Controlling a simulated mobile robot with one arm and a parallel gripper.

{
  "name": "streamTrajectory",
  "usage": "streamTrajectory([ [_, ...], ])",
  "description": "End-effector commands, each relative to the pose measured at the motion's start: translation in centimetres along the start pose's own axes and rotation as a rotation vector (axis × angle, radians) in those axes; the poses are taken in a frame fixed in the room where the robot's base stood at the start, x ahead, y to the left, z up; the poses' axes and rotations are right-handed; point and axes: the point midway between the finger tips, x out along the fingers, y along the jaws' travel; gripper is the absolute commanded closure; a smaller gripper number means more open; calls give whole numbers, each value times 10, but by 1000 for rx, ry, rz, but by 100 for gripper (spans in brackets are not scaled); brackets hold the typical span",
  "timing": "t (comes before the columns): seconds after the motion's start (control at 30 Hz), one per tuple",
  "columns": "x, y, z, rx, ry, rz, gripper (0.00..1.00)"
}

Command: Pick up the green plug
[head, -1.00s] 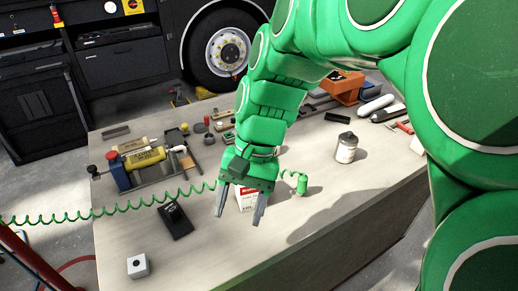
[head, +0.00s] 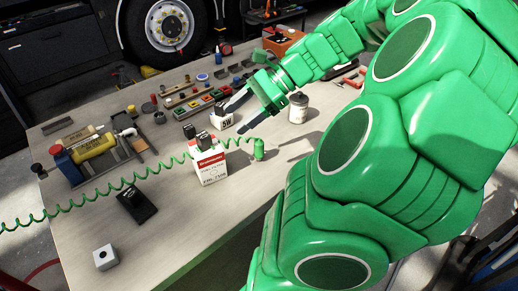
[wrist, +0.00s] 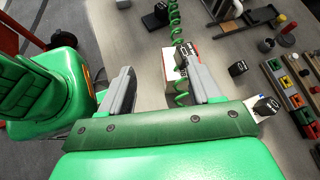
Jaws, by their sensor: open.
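The green plug (head: 259,150) stands on the workbench (head: 200,240) at the end of a coiled green cable (head: 95,197), just right of a white and red carton (head: 209,166). My gripper (head: 231,121) is open and empty. It is above the bench behind the plug and carton, its fingers pointing left. In the wrist view the open fingers (wrist: 157,62) show with the carton (wrist: 168,66) and the coiled cable (wrist: 175,20) near the right finger. I cannot make out the plug there; it may be hidden by my gripper.
A small white "5W" container (head: 222,118) is close to my fingertips. A grey canister (head: 298,108) stands right of my gripper. A black box (head: 136,204) and a white cube (head: 106,257) lie at front left. The front bench surface is mostly clear.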

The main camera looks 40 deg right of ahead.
Motion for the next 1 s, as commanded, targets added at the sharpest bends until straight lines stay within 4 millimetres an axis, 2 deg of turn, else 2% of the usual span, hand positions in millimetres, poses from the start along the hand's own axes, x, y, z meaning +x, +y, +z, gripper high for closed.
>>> streamTrajectory([
  [0.03, -12, -4, -11, 49, -20, -40, 37],
  [0.2, -42, -10, -35, 173, -80, -143, 37],
  [0.6, -92, -12, -76, 357, -180, -298, 37],
  [1.0, -44, 2, -140, 354, -181, -290, 37],
])
